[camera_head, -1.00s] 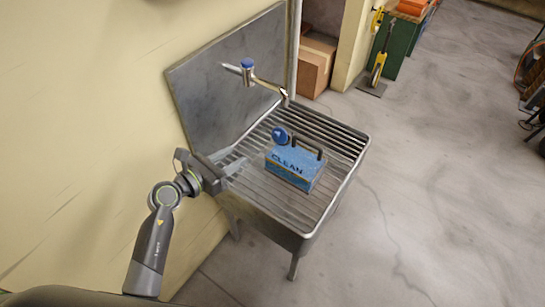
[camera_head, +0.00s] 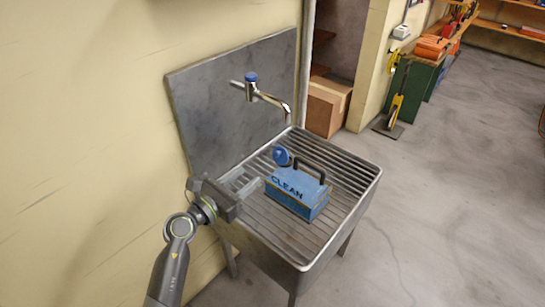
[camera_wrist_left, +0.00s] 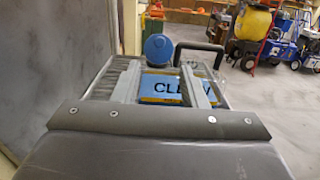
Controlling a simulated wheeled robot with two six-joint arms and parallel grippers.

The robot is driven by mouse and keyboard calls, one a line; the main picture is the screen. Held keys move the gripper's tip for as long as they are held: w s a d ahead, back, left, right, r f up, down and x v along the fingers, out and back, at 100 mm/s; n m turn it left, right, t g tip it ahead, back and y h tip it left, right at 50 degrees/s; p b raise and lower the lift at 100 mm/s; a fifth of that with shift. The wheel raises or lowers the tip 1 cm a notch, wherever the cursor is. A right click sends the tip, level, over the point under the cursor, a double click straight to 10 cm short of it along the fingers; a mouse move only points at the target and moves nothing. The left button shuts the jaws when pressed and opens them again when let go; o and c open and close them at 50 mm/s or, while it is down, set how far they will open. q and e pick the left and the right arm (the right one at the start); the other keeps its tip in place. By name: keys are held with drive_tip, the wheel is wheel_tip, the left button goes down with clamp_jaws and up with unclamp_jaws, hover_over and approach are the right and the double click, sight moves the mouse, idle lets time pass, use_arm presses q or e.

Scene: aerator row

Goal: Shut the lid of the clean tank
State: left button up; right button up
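The clean tank (camera_head: 297,193) is a blue box marked CLEAN with a black handle on top. It stands on the ribbed metal sink grid and also shows in the left wrist view (camera_wrist_left: 165,89). Its round blue lid (camera_head: 282,156) stands raised at the tank's back left corner, and shows in the left wrist view (camera_wrist_left: 157,48) beyond the fingers. My left gripper (camera_head: 251,181) is left of the tank, over the grid, fingers apart and empty. In the left wrist view the fingers (camera_wrist_left: 162,72) frame the tank's label. My right gripper is in neither view.
The metal sink (camera_head: 338,226) has a raised rim and a backsplash (camera_head: 235,95). A tap (camera_head: 268,97) reaches out above the grid behind the tank. A cardboard box (camera_head: 327,106) stands behind the sink.

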sight(276, 154)
use_arm(q)
drive_tip(key=x, duration=1.1)
drive_tip(key=shift+b, duration=0.35)
drive_tip(key=shift+w, duration=0.15)
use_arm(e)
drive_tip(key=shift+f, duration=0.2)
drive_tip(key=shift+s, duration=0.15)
